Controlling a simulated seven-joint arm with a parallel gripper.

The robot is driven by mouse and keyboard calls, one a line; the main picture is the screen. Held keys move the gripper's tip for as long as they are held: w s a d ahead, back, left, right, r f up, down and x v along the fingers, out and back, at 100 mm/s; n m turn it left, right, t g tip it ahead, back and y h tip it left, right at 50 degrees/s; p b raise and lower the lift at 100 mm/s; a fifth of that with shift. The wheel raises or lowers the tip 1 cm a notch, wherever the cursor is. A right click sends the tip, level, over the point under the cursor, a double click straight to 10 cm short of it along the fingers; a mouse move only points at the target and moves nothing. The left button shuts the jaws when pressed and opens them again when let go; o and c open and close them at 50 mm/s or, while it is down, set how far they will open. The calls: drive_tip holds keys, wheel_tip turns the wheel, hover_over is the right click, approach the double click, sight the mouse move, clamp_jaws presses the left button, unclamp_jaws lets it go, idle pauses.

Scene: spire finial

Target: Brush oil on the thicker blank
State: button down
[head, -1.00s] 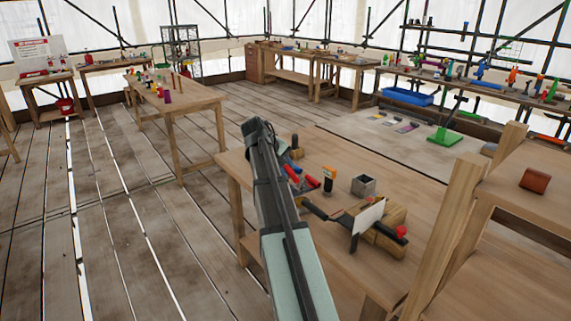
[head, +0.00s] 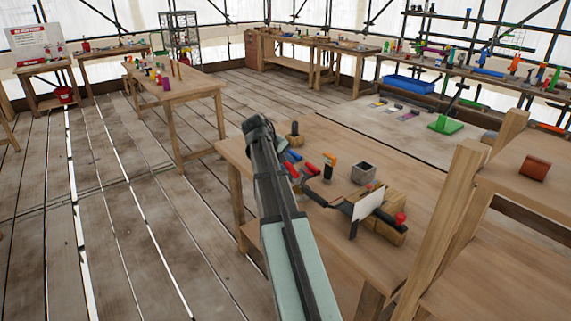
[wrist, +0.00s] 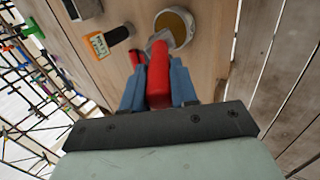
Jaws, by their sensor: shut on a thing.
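In the wrist view, my gripper (wrist: 158,78) has its two blue fingers shut on the red handle of a brush (wrist: 159,88). The brush points away from me, and its pale head is at the rim of a round pot (wrist: 189,35) with brown oil-like liquid. I cannot tell whether the bristles touch the liquid. In the head view, my arm hides the pot and most of the gripper. I cannot make out the thicker blank for certain in either view.
The near bench (head: 420,165) holds an open grey box (head: 363,172), an orange-and-black item (head: 329,166), another red handle (head: 312,169), and a wooden block (head: 388,232) beside a white plate (head: 369,203). A stand with a brown block (head: 535,168) is at right.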

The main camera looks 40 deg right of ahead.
drive_tip(key=shift+f, duration=0.45)
idle(0.8)
drive_tip(key=shift+r, duration=0.1)
idle(0.5)
drive_tip(key=shift+r, duration=3.4)
